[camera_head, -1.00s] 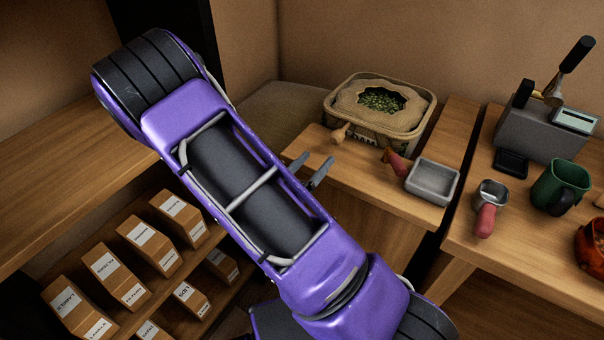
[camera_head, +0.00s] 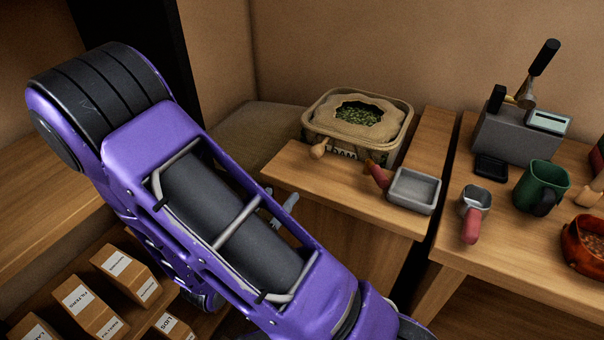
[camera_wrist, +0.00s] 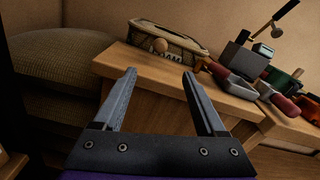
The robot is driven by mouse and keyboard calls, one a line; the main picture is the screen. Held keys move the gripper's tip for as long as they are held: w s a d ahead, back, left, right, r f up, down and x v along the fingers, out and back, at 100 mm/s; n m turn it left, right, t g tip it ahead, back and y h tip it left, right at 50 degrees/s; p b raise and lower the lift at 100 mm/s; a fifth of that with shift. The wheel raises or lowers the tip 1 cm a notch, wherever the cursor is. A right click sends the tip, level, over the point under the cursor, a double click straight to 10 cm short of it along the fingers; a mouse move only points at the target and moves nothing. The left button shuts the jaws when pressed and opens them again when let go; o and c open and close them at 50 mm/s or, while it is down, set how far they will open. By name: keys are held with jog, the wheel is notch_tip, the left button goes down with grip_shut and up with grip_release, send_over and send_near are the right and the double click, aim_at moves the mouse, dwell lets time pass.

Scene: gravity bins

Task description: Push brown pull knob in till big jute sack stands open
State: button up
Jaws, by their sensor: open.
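The big jute sack (camera_head: 385,130) sits in a pale bin (camera_head: 312,133) at the back of the wooden counter. In the head view its mouth is open and green beans (camera_head: 357,114) show inside. The brown pull knob (camera_head: 318,149) sticks out at the bin's front left. It also shows in the wrist view (camera_wrist: 160,45), on the near face of the bin. My gripper (camera_wrist: 160,75) is open and empty, below and in front of the knob, apart from it. In the head view my arm hides most of the gripper; a grey finger (camera_head: 288,203) shows past it.
A metal scoop (camera_head: 473,205), green mug (camera_head: 541,185) and grey machine (camera_head: 515,135) stand on the right counter. A cushion-like sack (camera_head: 250,135) lies left. Boxes (camera_head: 125,272) fill lower shelves.

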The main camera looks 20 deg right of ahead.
aim_at(313, 155)
jog(key=x, duration=1.7)
jog(key=shift+w+d+r+b, duration=0.1)
jog(key=shift+b, duration=0.3)
grip_shut()
dwell(0.5)
